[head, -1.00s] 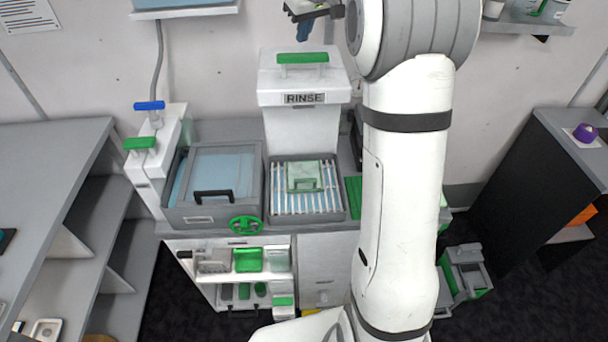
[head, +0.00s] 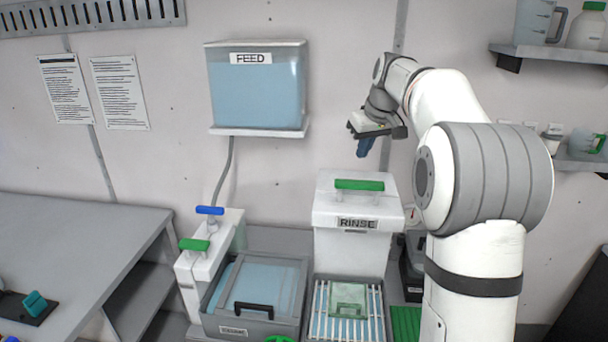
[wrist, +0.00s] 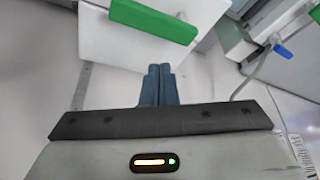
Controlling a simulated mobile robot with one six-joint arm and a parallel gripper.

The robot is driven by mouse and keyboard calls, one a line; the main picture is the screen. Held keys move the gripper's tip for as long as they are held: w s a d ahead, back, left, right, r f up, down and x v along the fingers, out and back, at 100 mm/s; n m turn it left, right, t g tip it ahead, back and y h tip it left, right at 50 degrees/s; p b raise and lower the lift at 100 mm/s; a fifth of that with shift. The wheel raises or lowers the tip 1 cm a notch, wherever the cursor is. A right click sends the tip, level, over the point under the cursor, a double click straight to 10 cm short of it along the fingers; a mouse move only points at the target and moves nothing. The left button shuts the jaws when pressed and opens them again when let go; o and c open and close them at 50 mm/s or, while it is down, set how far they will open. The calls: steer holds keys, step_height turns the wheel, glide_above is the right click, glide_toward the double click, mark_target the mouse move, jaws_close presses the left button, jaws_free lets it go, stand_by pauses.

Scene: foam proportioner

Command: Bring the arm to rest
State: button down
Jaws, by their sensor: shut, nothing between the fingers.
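My gripper (head: 366,146) hangs from my raised arm, fingers pointing down, above and behind the white RINSE box (head: 352,249) in the head view. Its two blue fingers are together with nothing between them. In the wrist view the closed fingers (wrist: 159,84) point toward the RINSE box's white lid (wrist: 112,40) with its green handle (wrist: 152,20). The gripper is apart from the lid and touches nothing that I can see.
A FEED tank (head: 257,88) of blue liquid hangs on the wall left of my gripper. A lidded grey basin (head: 256,291) and a slatted tray (head: 346,322) stand below. Shelves (head: 560,56) hold containers at right. The wall area around the gripper is clear.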

steer(key=s+a+f+m+b, duration=0.1)
steer(key=s+f+b, duration=0.1)
steer(key=s+f, duration=0.5)
steer(key=s+a+f+m+h+b, duration=0.1)
steer(key=s+f, duration=0.7)
steer(key=s, duration=0.9)
steer(key=s+a+f+m+g+b, duration=0.1)
steer(key=s+a+f+b, duration=0.2)
steer(key=s, duration=1)
step_height(320, 180, down, 4)
steer(key=shift+f+m+b, duration=0.15)
steer(key=shift+m+b, duration=0.15)
steer(key=shift+b, duration=0.75)
steer(key=shift+s, duration=0.15)
